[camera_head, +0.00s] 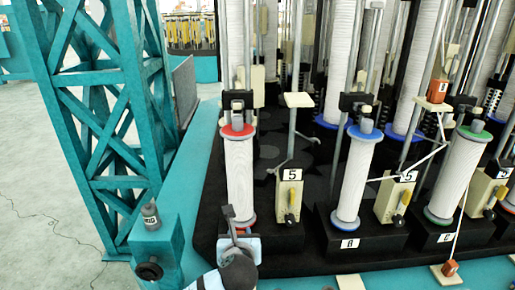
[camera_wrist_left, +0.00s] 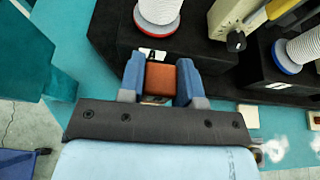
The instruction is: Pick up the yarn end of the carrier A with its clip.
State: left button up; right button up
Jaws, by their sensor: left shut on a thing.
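Carrier A is the spool with the red top flange (camera_head: 238,185), standing upright at the left front of the black bed. In the left wrist view its white winding (camera_wrist_left: 158,10) shows at the top, above a partly covered label. My left gripper (camera_head: 238,238) is low in front of this carrier. In the left wrist view its two blue fingers are shut on an orange-brown clip (camera_wrist_left: 160,80), one finger on each side. I cannot make out the yarn at the clip. My right gripper is not in view.
A blue-flanged spool (camera_head: 354,178) and a green-flanged spool (camera_head: 456,175) stand to the right. An orange clip (camera_head: 437,91) sits high by a post, another (camera_head: 449,268) on a front pad. A pale pad (camera_head: 350,283) lies bare. A teal lattice tower (camera_head: 100,120) stands left.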

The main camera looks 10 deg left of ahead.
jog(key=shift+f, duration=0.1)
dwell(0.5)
pick_arm(q)
jog(key=shift+s, duration=0.15)
jog(key=s+d+r+t+y+p, duration=0.1)
jog(key=s+d+r+t+p, duration=0.15)
jog(key=s, duration=0.35)
jog(key=s+d+r+t+p, duration=0.1)
jog(key=s+r+t+p, duration=0.2)
jog(key=s+r, duration=0.15)
jog(key=f+b+x, duration=0.1)
jog(key=b+x, duration=0.1)
jog(key=x, duration=1.6)
jog(key=shift+a+f+b, duration=0.35)
jog(key=shift+a+f, duration=0.1)
jog(key=shift+f, duration=0.05)
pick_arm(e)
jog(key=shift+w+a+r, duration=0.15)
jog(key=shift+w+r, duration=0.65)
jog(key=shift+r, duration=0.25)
pick_arm(q)
jog(key=shift+w, duration=0.1)
